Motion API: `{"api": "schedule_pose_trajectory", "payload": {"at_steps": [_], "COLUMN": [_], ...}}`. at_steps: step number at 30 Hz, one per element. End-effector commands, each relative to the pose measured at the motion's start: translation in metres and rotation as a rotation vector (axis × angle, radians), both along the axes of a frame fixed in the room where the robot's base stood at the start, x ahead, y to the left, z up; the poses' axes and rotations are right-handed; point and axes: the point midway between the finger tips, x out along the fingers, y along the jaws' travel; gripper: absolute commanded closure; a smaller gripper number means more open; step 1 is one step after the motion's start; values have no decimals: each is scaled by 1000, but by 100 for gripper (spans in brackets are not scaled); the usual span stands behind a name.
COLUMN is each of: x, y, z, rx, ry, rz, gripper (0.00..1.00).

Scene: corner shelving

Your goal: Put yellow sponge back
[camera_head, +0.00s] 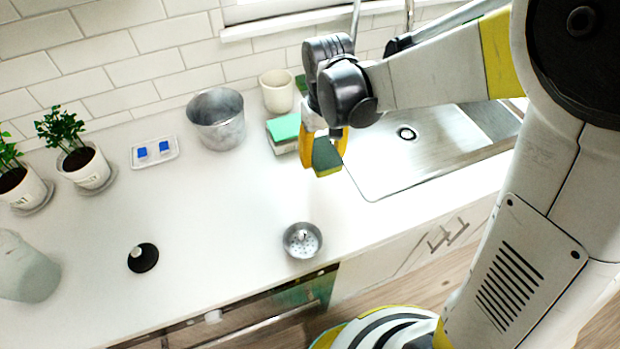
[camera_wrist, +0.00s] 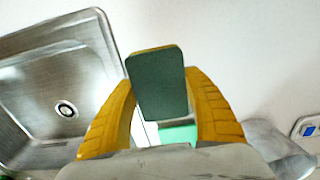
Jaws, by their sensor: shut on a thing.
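A yellow sponge with a dark green scouring side (camera_head: 327,158) hangs below my gripper (camera_head: 324,138) in the head view. My gripper is shut on it and holds it near the left edge of the sink, apparently above the counter. In the wrist view the green face of the sponge (camera_wrist: 158,88) stands between the two yellow fingers of my gripper (camera_wrist: 162,100). The fingers hide parts of the sponge's yellow body.
A stack with a teal top (camera_head: 284,128) stands just left of my gripper, with a cream cup (camera_head: 277,92) behind and a metal pot (camera_head: 216,120) farther left. The sink (camera_head: 425,150) lies to the right. A metal strainer (camera_head: 302,240) sits near the counter's front edge.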

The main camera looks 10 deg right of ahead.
Motion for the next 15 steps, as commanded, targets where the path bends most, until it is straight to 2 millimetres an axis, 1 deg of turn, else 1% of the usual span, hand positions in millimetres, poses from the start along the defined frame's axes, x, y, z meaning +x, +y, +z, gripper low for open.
{"api": "schedule_pose_trajectory", "payload": {"at_steps": [1,3,6,8,10,15], "x": [-5,-9,-13,-14,-14,-14], "y": [9,18,25,26,26,26], "z": [-9,-14,-17,-19,-26,-54], "rx": [0,0,0,0,0,0], "ry": [0,0,0,0,0,0], "rz": [4,3,1,0,0,-1], "gripper": [56,56,56,56,56,56]}}
